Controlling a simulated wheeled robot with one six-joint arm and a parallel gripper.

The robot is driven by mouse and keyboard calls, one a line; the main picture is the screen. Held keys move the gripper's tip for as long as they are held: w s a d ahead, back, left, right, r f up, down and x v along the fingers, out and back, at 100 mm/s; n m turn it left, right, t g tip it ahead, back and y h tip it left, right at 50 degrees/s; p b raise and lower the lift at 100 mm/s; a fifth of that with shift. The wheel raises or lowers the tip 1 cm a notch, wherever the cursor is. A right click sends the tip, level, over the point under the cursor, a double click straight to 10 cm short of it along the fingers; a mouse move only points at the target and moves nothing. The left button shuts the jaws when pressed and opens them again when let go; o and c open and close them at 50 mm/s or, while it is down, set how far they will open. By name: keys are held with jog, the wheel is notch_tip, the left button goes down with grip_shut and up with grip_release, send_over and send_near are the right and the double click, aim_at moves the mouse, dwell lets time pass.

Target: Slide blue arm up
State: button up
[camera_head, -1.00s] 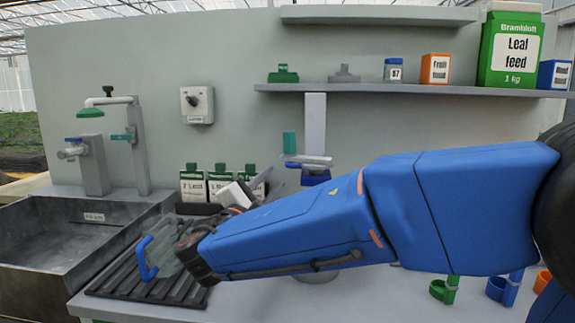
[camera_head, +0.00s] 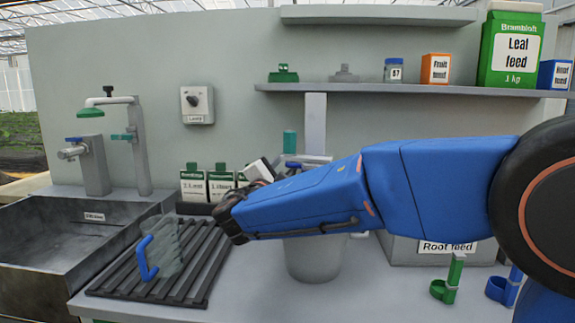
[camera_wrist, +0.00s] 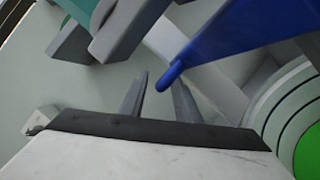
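The blue arm (camera_wrist: 225,40) is a flat bar that enters the wrist view from the upper right and narrows to a rounded tip. My gripper (camera_wrist: 160,80) has its two grey fingers apart, and the blue tip shows between the fingertips. I cannot tell whether either finger touches it. In the head view, a small blue part (camera_head: 293,165) shows beside the grey upright column (camera_head: 316,125), below a teal cylinder (camera_head: 290,140). The white body of my gripper (camera_head: 258,169) is just left of it; its fingers are hard to make out there, and my arm hides the lower part.
A grey bucket (camera_head: 313,262) stands under my arm. A drying rack (camera_head: 185,285) holds a clear jug with a blue handle (camera_head: 147,258). A shelf (camera_head: 400,88) with containers runs above.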

jog(key=shift+c, duration=0.6)
grip_shut()
notch_tip(320, 180, up, 18)
jog(key=shift+s, duration=0.1)
jog(key=shift+o, duration=0.6)
grip_release()
jog(key=shift+a, duration=0.1)
jog(key=shift+f, duration=0.1)
jog(key=v, duration=1.7)
jog(key=shift+s+f, duration=0.2)
jog(key=shift+f, duration=0.05)
jog(key=shift+a, duration=0.1)
